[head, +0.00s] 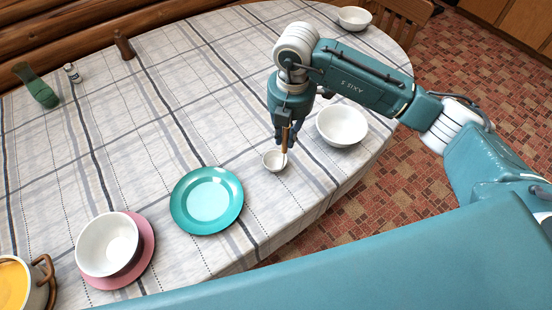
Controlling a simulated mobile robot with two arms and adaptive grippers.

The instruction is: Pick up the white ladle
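The white ladle (273,162) is on or just above the checked tablecloth, near the table's front right. Its small white bowl faces up, and its brown handle rises from the bowl into my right gripper (286,137). The gripper points down, with its dark fingers beside the handle. I cannot tell whether they are pressed on it or only around it. The upper end of the handle is hidden by the gripper. My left gripper is not in view.
A white bowl (342,125) stands close to the right of the gripper. A teal plate (181,204) lies to the left. Further left are a white bowl (104,245) on a pink plate (148,256) and a pot (38,293). The table's middle (185,100) is clear.

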